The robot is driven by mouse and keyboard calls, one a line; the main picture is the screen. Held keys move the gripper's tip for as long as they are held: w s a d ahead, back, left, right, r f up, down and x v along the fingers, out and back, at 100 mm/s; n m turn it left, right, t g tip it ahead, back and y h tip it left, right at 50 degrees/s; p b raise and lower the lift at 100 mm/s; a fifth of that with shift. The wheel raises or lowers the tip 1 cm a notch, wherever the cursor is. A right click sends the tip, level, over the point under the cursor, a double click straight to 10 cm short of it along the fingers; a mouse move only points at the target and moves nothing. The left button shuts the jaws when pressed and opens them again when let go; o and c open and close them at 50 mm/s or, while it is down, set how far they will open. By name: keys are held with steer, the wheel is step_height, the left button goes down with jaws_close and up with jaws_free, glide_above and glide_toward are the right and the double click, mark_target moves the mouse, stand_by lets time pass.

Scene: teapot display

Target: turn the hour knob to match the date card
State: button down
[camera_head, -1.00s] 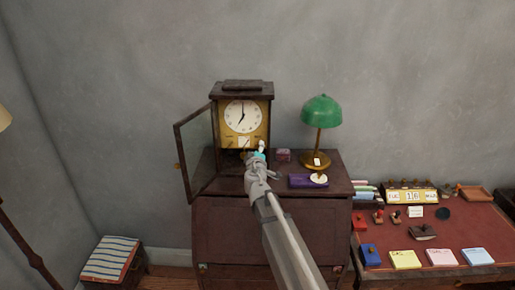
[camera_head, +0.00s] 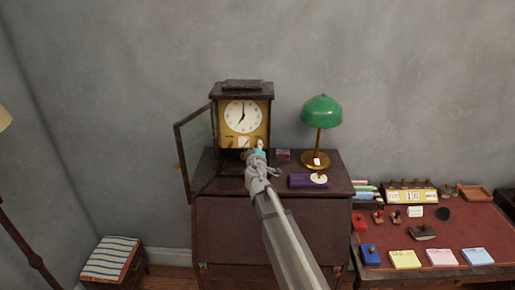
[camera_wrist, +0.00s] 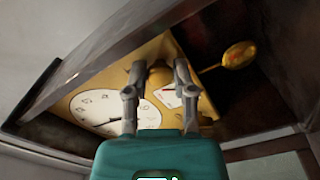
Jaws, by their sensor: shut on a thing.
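The clock (camera_head: 242,117) stands on the dark cabinet with its glass door (camera_head: 195,151) swung open to the left. Its white dial reads about seven o'clock. My gripper (camera_head: 260,146) is at the lower right of the brass face plate. In the wrist view, my gripper's fingers (camera_wrist: 159,66) are shut on a small brass knob (camera_wrist: 159,77), mostly hidden between them. A small white card (camera_wrist: 178,95) with a red mark is on the plate beside the right finger. The dial (camera_wrist: 115,112) is at left.
A brass pendulum (camera_wrist: 239,55) hangs near the fingers in the wrist view. A green lamp (camera_head: 321,112) and a purple box (camera_head: 308,181) stand right of the clock. A date display (camera_head: 411,196) is on the red desk (camera_head: 459,237).

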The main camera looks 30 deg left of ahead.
steer(key=shift+n, duration=8.9)
steer(key=shift+c, duration=2.2)
jaws_free()
steer(key=shift+s, duration=0.1)
